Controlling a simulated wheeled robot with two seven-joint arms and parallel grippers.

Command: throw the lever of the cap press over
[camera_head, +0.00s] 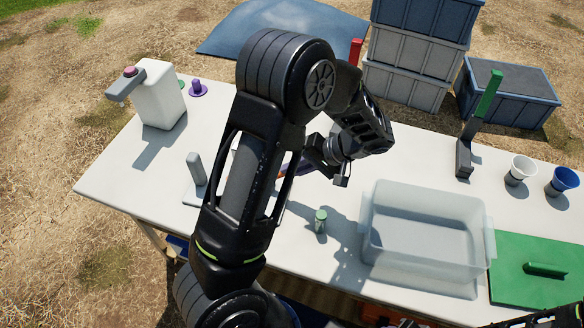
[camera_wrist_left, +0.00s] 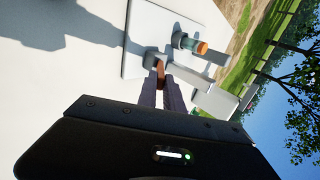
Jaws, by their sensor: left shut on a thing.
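The cap press shows in the head view as a grey upright (camera_head: 196,169) on a pale base, mostly hidden behind my left arm. In the left wrist view its pale base plate (camera_wrist_left: 138,38) carries grey blocks and a small vial with an orange cap (camera_wrist_left: 201,48). My left gripper (camera_wrist_left: 161,88) is shut on a red-brown piece (camera_wrist_left: 160,67), apparently the lever's end, beside the grey block. In the head view the left gripper's fingers (camera_head: 293,168) are partly hidden by my own arm.
A clear bin (camera_head: 425,283) stands right of my left arm, with a green-capped vial (camera_head: 320,221) to its left. A white jug (camera_head: 159,95) stands at far left. A green-handled tool (camera_head: 487,97), two cups (camera_head: 520,170) and a green board (camera_head: 535,290) are at right.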

